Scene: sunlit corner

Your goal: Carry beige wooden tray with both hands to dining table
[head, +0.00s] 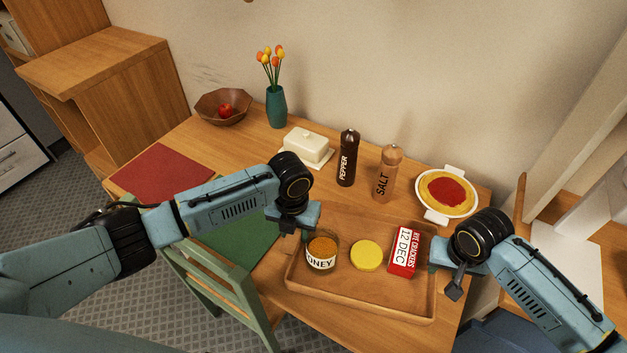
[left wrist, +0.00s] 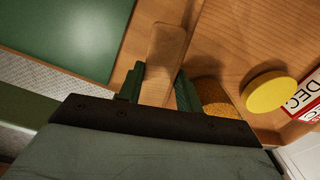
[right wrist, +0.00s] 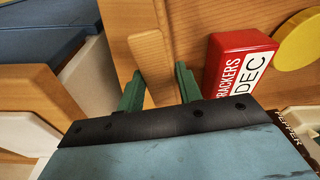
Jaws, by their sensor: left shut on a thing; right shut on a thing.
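The beige wooden tray (head: 360,303) is at the near right of the wooden dining table (head: 225,143); whether it touches the tabletop is hard to tell. It holds a honey jar (head: 321,254), a yellow round lid-like disc (head: 367,255) and a red crackers box (head: 404,250). My left gripper (head: 296,228) is shut on the tray's left rim, which shows between its fingers in the left wrist view (left wrist: 165,60). My right gripper (head: 440,262) is shut on the right rim, between its fingers in the right wrist view (right wrist: 152,62).
Behind the tray stand a pepper mill (head: 347,158), a salt mill (head: 387,174), a butter dish (head: 307,147) and a white dish with red-topped food (head: 447,193). A vase (head: 277,106), a bowl (head: 222,107), a red placemat (head: 160,172) and a green placemat (head: 235,235) lie left. A green chair (head: 215,270) stands at the front.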

